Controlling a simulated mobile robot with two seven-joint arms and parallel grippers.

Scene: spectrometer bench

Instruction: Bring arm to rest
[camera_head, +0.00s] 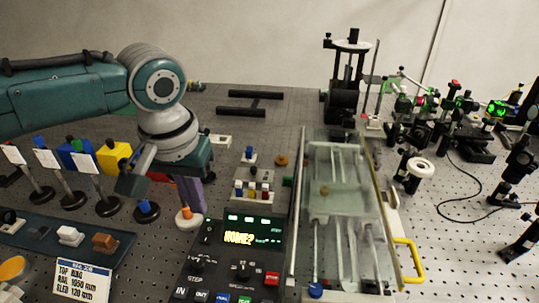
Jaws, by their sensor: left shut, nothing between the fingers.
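My left arm (70,98) comes in from the left, teal with a grey wrist, and bends down over the bench. My left gripper (133,184) hangs at its lower end, in front of the row of stands, shut and empty. Its fingers are small and partly merge with the parts behind. A purple upright block (191,193) on a round white and orange base stands just right of it; I cannot tell whether they touch. My right gripper is not in view.
Stands with white cards, a blue plate (75,151) and a yellow plate (114,155) crowd the left. A control box (238,243) reads "HOME?". A glass-covered rail unit (340,190) with a yellow handle (408,262) is right of it. Optics (460,125) fill the far right.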

